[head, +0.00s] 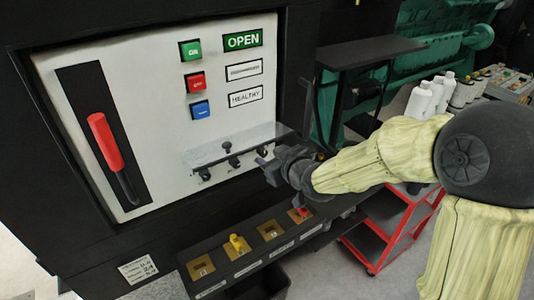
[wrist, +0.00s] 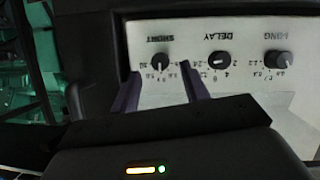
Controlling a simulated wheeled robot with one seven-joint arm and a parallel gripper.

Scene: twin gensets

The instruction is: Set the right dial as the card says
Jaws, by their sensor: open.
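Three black dials sit in a row under a clear raised flap (head: 235,142) on the white panel. The wrist view shows them upside down: LONG (wrist: 278,59), DELAY (wrist: 219,58) and SHORT (wrist: 160,60). The SHORT dial is the right one (head: 262,151) in the head view, partly beside my gripper. My gripper (head: 272,165) is open and empty. Its fingers (wrist: 160,75) point at the panel, on either side of the SHORT dial; I cannot tell if they touch it. A small white card (head: 138,268) is at the lower left; its writing is too small to read surely.
A red lever (head: 105,140) stands at the panel's left. Green, red and blue buttons (head: 195,80) are above the dials. A red cart (head: 375,240) with white bottles is right.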

